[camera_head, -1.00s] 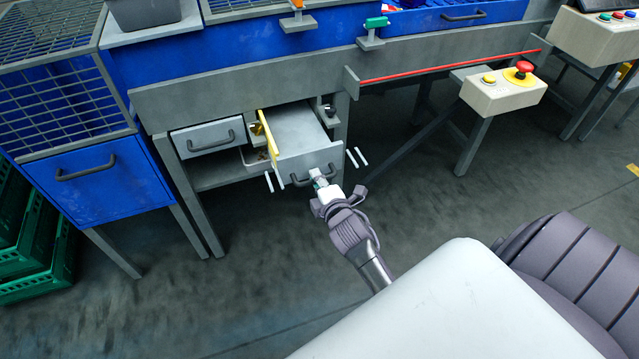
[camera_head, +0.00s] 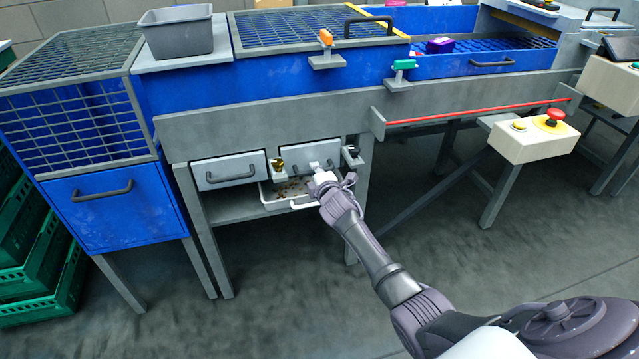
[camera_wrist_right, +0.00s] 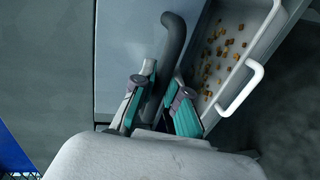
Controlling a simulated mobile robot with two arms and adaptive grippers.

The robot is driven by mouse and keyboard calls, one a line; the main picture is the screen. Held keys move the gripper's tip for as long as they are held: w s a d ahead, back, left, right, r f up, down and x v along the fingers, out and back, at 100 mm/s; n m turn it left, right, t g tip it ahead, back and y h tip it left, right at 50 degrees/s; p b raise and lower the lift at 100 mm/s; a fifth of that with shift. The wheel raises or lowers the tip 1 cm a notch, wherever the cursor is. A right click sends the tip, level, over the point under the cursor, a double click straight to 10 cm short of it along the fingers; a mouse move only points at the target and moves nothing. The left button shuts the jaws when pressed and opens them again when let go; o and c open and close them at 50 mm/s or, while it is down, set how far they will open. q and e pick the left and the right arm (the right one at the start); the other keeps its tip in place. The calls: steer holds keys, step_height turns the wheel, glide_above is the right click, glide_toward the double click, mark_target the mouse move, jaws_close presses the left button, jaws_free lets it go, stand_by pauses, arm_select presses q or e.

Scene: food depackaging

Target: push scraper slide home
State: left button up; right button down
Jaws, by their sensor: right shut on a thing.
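The scraper slide has a grey drawer-like front (camera_head: 300,155) with a dark handle, under the bench at the right of a pair of fronts. Its front looks about level with the neighbouring drawer front (camera_head: 215,165). My right gripper (camera_head: 318,168) is at this front, covering part of it. In the right wrist view, the fingers (camera_wrist_right: 157,90) are closed around the dark curved handle (camera_wrist_right: 174,38). The slide's inside is hidden behind its front. My left gripper is not in view.
A white tray (camera_head: 272,208) with brown crumbs sits below the slide, slightly out; its white handle (camera_wrist_right: 240,90) shows in the wrist view. A brass-coloured fitting (camera_head: 277,166) and a black knob (camera_head: 352,152) flank the slide. A bench leg (camera_head: 361,190) stands right of it.

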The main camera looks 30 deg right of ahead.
steer(key=shift+w+d+r, duration=0.15)
steer(key=shift+r, duration=0.1)
steer(key=c, duration=1.7)
jaws_free()
steer(key=o, duration=0.5)
steer(key=shift+w+f, duration=0.2)
steer(key=shift+s, duration=0.15)
steer(key=shift+s, duration=0.25)
steer(key=v, duration=1.1)
steer(key=shift+s+r, duration=0.1)
